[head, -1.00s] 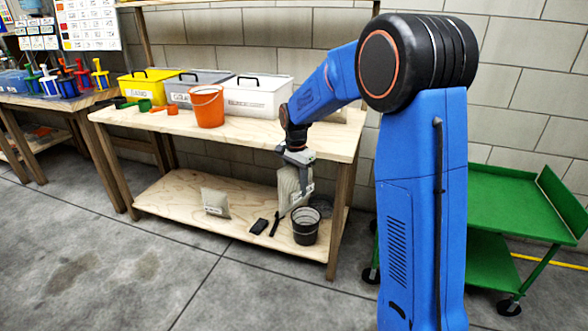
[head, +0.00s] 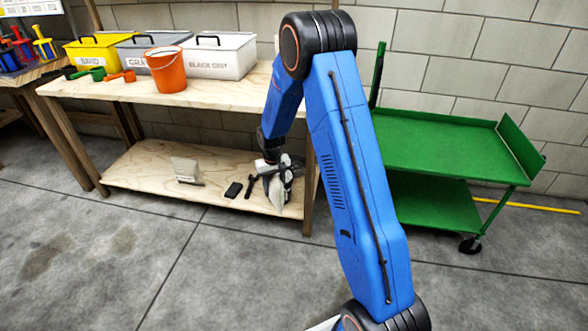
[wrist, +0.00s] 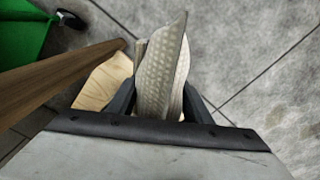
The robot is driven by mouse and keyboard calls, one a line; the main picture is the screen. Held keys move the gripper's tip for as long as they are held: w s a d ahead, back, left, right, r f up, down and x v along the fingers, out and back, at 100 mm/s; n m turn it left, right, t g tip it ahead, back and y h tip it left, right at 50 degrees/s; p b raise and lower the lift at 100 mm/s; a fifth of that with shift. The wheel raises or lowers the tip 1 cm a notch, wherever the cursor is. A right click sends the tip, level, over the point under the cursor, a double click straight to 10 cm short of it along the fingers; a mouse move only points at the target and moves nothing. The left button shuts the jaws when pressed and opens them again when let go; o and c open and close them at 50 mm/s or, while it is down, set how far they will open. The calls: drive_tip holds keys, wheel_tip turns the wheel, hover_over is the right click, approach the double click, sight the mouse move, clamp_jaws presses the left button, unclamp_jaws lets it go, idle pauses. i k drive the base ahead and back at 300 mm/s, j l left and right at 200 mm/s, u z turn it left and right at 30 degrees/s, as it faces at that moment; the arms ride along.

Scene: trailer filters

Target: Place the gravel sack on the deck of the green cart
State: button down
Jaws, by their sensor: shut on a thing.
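My gripper (head: 284,174) is low over the right end of the bench's lower shelf in the head view. In the wrist view its two dark fingers (wrist: 160,108) are shut on a pale, textured sack (wrist: 163,72), which sticks out beyond the fingertips. No label can be read on this sack. The green cart (head: 440,147) stands to the right of the bench, with a bare upper deck and a lower deck. A corner of it shows at the top left of the wrist view (wrist: 20,30).
Another pale sack (head: 187,170) stands on the lower shelf (head: 140,172), with a small black object (head: 233,189) nearby. A bench leg (wrist: 60,86) is close to the gripper. An orange bucket (head: 166,72) and lidded boxes stand on the bench top.

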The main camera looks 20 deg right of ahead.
sight(466, 143)
drive_tip(key=k+l+u, duration=0.15)
drive_tip(key=l+u, duration=0.25)
drive_tip(key=k+l+u, duration=0.15)
drive_tip(key=u, duration=0.25)
drive_tip(key=k+l+u, duration=0.2)
drive_tip(key=u, duration=0.2)
drive_tip(key=k+u, duration=0.35)
drive_tip(key=k+l+z, duration=0.1)
drive_tip(key=k, duration=0.25)
drive_tip(key=k+l, duration=0.2)
drive_tip(key=k, duration=0.2)
drive_tip(key=k+z, duration=0.2)
drive_tip(key=z, duration=0.15)
drive_tip(key=k+l+z, duration=0.15)
drive_tip(key=z, duration=0.2)
drive_tip(key=k+l+z, duration=0.15)
drive_tip(key=z, duration=0.2)
